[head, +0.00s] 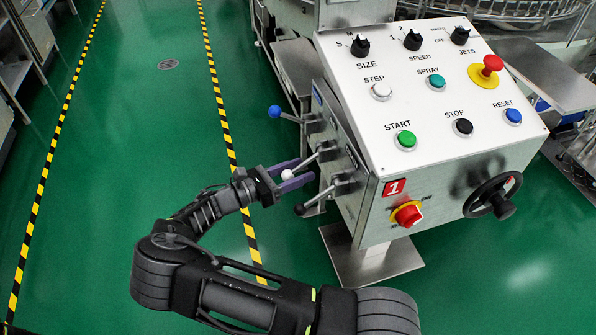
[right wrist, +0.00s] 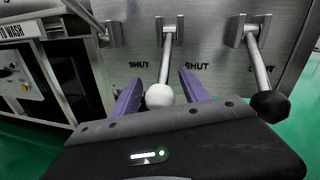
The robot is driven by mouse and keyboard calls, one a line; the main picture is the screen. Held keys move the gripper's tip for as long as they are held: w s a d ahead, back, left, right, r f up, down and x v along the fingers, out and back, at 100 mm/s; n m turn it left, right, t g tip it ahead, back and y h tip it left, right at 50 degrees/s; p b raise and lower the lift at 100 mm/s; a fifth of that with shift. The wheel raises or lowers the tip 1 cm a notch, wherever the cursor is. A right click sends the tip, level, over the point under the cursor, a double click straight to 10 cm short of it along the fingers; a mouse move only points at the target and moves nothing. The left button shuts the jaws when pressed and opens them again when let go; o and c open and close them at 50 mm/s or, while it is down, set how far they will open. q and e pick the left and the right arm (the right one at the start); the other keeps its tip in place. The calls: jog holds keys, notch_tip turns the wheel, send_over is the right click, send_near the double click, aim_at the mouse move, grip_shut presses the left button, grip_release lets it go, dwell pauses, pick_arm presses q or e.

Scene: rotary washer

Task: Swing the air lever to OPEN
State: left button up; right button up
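Three levers come out of the left side of the control box. One has a white ball (head: 287,175), one a blue ball (head: 274,112) and one a black ball (head: 299,209). I cannot read which one is the air lever. My right gripper (head: 304,170) is open, its purple fingers on either side of the white-ball lever. In the right wrist view, the white ball (right wrist: 159,96) sits between the fingers with gaps showing, and SHUT is printed near the levers. The black ball (right wrist: 270,106) is to the right there. My left gripper is out of view.
The control box's white panel (head: 440,100) carries buttons and knobs. A red switch (head: 407,214) and a black handwheel (head: 493,196) are on its front. Green floor (head: 130,120) with striped tape lies open to the left.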

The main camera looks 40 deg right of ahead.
grip_shut()
dwell(0.3)
dwell(0.9)
